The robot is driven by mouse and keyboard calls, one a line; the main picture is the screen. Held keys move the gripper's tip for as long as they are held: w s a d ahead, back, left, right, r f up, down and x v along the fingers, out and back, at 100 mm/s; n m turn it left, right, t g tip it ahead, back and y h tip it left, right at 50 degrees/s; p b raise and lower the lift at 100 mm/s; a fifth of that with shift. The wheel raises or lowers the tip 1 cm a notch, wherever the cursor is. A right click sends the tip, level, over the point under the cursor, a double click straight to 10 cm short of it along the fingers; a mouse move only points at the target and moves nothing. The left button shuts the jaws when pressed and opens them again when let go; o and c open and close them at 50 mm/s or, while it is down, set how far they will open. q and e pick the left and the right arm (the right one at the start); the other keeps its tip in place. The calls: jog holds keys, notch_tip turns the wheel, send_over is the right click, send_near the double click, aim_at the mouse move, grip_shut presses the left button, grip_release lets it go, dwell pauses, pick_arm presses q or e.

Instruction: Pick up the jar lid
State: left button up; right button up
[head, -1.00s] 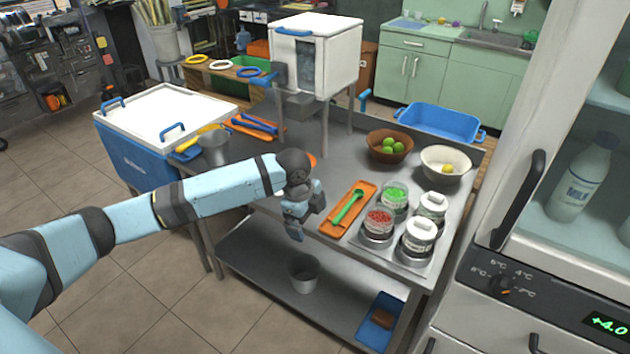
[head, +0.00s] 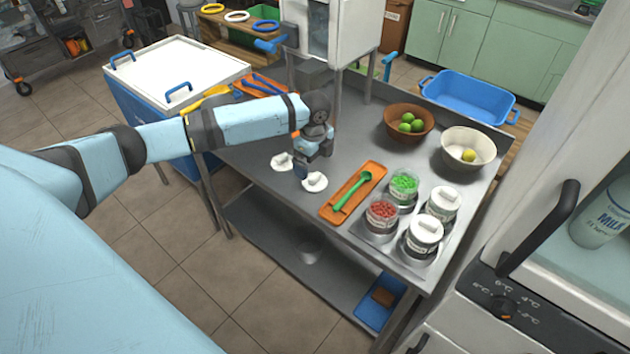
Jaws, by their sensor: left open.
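Two white jar lids lie flat on the steel table near its front edge. The left lid (head: 282,162) is just left of my left gripper, and the right lid (head: 315,182) is just below it in the picture. My left gripper (head: 312,164) points down, open and empty, close to the lids. I cannot tell whether it touches one. Two open jars stand to the right, one with red pieces (head: 382,209) and one with green pieces (head: 404,184). Two other jars (head: 422,238) (head: 442,204) carry white lids. My right gripper is out of view.
An orange tray (head: 375,172) with a green spoon (head: 350,189) lies between the lids and the jars. A brown bowl of limes (head: 394,112) and a cream bowl (head: 468,141) stand behind. The white press (head: 352,28) rises behind my arm.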

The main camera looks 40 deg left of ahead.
aim_at(314, 177)
pick_arm(q)
jog(key=shift+s+d+f, duration=0.1)
jog(key=shift+d+f, duration=0.05)
jog(key=shift+f, duration=2.8)
jog(key=shift+s, duration=0.15)
jog(key=c, duration=1.5)
